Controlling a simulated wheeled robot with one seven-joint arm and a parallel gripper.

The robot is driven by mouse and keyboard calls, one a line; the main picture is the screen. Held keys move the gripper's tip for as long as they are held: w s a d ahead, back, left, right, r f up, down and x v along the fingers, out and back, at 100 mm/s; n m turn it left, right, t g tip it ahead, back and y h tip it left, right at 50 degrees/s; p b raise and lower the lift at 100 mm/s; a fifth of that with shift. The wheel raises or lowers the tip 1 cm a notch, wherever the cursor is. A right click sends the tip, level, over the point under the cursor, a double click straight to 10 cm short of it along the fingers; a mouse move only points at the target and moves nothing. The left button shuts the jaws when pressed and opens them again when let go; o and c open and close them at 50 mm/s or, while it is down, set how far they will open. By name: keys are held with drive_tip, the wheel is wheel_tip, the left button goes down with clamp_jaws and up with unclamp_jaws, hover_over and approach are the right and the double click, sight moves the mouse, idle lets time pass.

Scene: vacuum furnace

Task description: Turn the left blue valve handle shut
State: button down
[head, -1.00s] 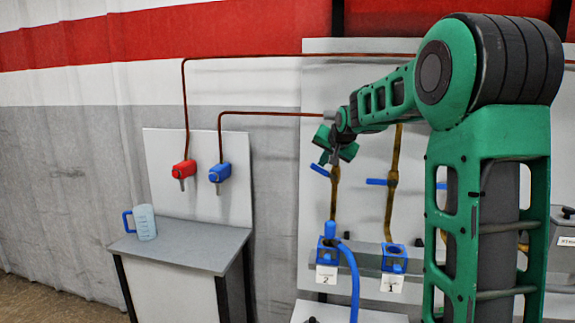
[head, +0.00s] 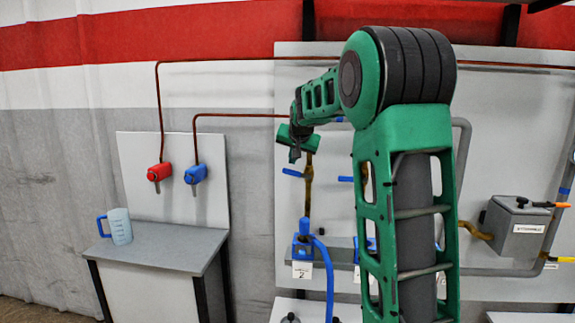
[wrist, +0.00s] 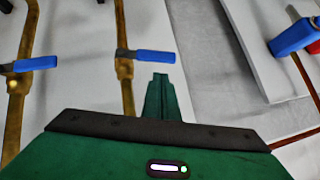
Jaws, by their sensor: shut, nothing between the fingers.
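The left blue valve handle (head: 292,172) sits on a brass pipe and points left, crosswise to the pipe. In the wrist view, which looks turned upside down, it is the blue lever (wrist: 153,56) near the middle. My gripper (head: 294,155) is just above this handle in the head view. In the wrist view my gripper's fingers (wrist: 161,80) are together and empty, with their tips just short of the lever; I cannot tell if they touch. The right blue valve handle (head: 346,179) is also crosswise, and shows at the left in the wrist view (wrist: 35,64).
A red tap (head: 159,172) and a blue tap (head: 196,174) are on a panel at left, above a small table (head: 165,247) with a measuring jug (head: 119,226). A blue hose (head: 327,270) hangs below the left valve. A grey box (head: 517,228) stands at right.

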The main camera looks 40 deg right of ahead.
drive_tip(key=shift+r, duration=0.1)
drive_tip(key=w+d+r+v, duration=0.1)
drive_tip(key=r+v, duration=0.1)
drive_tip(key=v, duration=1)
drive_tip(key=shift+r, duration=0.2)
drive_tip(key=shift+a, duration=0.1)
idle(0.3)
drive_tip(key=s+a+f+n+g+y, duration=0.1)
drive_tip(key=s+a+f+g, duration=0.2)
drive_tip(key=s+f, duration=0.7)
drive_tip(key=s+a+f+n+g+y, duration=0.1)
drive_tip(key=s+a+f, duration=0.5)
drive_tip(key=s, duration=1.1)
drive_tip(key=s+a+f+n+g+y, duration=0.1)
drive_tip(key=s+a+f+g, duration=0.3)
drive_tip(key=s+f, duration=1)
drive_tip(key=shift+a+n+g+y, duration=0.25)
drive_tip(key=shift+n+g+y, duration=0.05)
drive_tip(key=shift+y, duration=0.4)
